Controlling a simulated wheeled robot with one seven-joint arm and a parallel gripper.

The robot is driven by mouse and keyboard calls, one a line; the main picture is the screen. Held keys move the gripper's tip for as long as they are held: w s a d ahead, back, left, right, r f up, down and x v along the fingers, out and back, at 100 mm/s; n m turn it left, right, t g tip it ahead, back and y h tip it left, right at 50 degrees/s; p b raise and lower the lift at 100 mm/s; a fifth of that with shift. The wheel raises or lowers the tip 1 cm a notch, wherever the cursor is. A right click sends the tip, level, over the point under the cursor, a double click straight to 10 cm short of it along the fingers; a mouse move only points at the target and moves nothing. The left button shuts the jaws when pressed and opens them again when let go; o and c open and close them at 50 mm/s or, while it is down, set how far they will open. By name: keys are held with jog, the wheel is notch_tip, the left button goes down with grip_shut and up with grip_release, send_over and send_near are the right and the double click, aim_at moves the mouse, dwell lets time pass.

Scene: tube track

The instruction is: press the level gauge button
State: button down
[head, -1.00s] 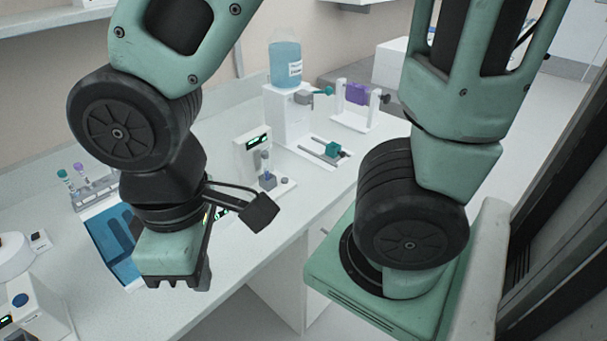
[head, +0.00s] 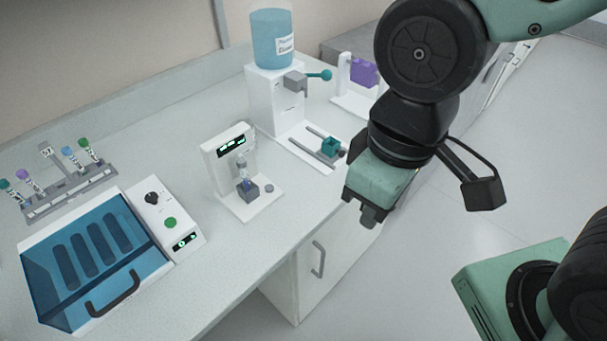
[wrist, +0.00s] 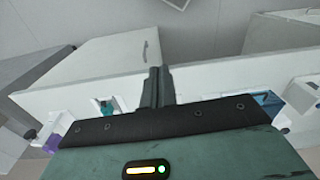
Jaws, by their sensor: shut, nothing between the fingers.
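The level gauge appears to be the small white upright device (head: 222,168) with a green-lit display, on the bench in the head view. A tube stands in a dark grey block (head: 247,190) on its base. A small round grey button (head: 269,187) sits on the base, right of the block. My gripper (head: 367,212) is right of the gauge and apart from it, pointing down past the bench's front edge. Its fingers are shut and empty; they also show in the wrist view (wrist: 157,86). I cannot make out the gauge button in the wrist view.
Right of the gauge stands a white dispenser (head: 268,100) with a blue bottle and teal block. A blue-lidded machine (head: 190,232) with a green button and a tube rack (head: 70,190) are on the left. Bench space in front of the gauge is clear.

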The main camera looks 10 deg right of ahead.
jog(key=shift+d, duration=0.1)
jog(key=m+t+y+p, duration=0.2)
jog(key=m+t+y, duration=0.1)
jog(key=y, duration=0.5)
send_over(269, 188)
jog(key=d, duration=0.1)
notch_tip(269, 188, down, 9)
jog(key=shift+s+r, duration=0.1)
notch_tip(269, 188, down, 9)
jog(key=b, duration=0.6)
jog(key=shift+d+b, duration=0.1)
jog(key=shift+b, duration=0.3)
dwell(0.7)
